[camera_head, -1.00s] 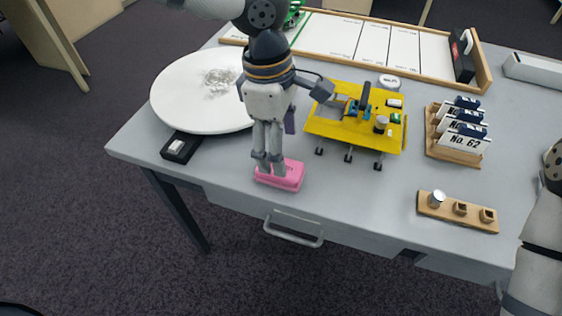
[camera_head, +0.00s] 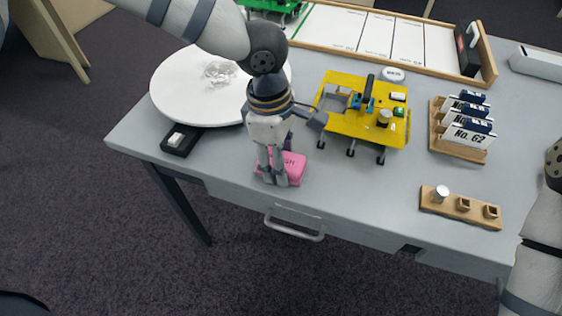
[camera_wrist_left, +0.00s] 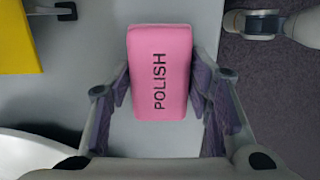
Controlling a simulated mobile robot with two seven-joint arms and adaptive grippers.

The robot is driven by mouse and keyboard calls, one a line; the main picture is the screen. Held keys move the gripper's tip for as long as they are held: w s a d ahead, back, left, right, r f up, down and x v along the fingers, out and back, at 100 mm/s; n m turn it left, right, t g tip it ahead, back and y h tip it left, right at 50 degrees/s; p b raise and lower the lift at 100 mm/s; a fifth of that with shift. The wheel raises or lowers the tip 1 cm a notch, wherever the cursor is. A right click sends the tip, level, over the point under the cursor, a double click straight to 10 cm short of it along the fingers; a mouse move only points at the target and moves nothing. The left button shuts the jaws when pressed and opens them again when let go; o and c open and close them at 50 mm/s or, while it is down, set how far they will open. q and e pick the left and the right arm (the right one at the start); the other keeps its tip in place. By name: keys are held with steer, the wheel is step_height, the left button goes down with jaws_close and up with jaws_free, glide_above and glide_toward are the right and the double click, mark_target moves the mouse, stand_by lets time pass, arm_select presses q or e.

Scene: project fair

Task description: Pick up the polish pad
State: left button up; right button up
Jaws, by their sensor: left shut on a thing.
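The polish pad (camera_head: 295,167) is a pink block near the front edge of the grey table. In the left wrist view the pad (camera_wrist_left: 160,72) shows the word POLISH and sits between the finger pads. My left gripper (camera_head: 273,180) points down and is shut on the pad. It also shows in the left wrist view (camera_wrist_left: 160,98), with a finger on each side of the pad. Whether the pad touches the table is hard to tell. My right gripper is out of view; only part of its arm shows at the right edge.
A yellow platform (camera_head: 340,122) on small legs stands just right of the pad. A white round disc (camera_head: 180,90) lies to the left, with a black switch box (camera_head: 181,140) before it. A wooden holder (camera_head: 432,207) and a card rack (camera_head: 460,155) stand at right.

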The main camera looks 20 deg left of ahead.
arm_select(q)
steer(key=shift+r, duration=0.35)
step_height(320, 180, up, 3)
steer(key=shift+s+r, duration=0.1)
steer(key=s+d+r+p, duration=0.3)
steer(key=s+r, duration=0.6)
steer(key=s, duration=0.4)
steer(key=shift+s, duration=0.3)
steer(key=o, duration=0.5)
steer(key=c, duration=0.4)
steer(key=shift+w, duration=0.1)
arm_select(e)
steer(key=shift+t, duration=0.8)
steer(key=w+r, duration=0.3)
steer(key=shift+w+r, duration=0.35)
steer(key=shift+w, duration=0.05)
